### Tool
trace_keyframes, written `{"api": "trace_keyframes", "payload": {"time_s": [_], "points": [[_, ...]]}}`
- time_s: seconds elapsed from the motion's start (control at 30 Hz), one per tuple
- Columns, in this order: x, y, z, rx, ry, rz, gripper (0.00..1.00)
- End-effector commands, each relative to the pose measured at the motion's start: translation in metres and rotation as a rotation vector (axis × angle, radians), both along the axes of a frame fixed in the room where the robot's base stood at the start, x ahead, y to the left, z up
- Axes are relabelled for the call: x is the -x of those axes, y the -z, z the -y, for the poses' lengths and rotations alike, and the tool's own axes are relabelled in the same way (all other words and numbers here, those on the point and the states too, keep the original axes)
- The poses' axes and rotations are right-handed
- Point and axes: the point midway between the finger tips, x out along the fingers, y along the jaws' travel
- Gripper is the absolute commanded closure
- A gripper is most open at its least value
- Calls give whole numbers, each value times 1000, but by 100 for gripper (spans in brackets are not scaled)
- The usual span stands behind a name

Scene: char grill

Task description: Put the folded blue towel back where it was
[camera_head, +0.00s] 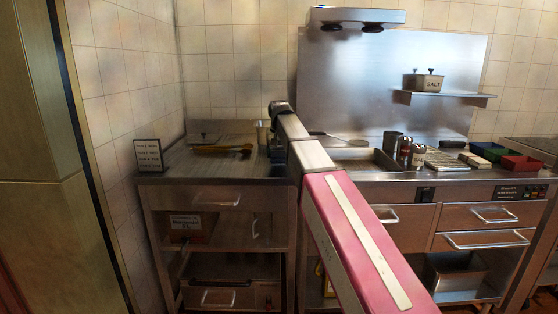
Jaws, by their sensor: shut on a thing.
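My arm reaches forward from the bottom of the view to the left counter. Its wrist end shows above the counter's right part, and my gripper (277,151) points down below it, dark and small. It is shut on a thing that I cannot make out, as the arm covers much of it. No folded blue towel can be made out in this view.
The left counter (172,166) bears a yellow-handled tool (224,149), a small metal cup (263,133) and a dark sign (149,155).

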Motion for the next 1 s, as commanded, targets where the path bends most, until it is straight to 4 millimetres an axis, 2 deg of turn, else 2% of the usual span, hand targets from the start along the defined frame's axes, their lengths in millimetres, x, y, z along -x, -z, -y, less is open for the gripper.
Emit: {"api": "trace_keyframes", "payload": {"time_s": [0.1,0.2,0.57,0.6,0.67,1.0], "points": [[2,18,0,0,0,-2,50],[1,28,0,0,0,-1,50],[1,31,0,0,0,0,50],[1,31,0,0,0,0,22],[0,31,0,0,0,0,3],[0,29,0,0,0,0,3]]}}
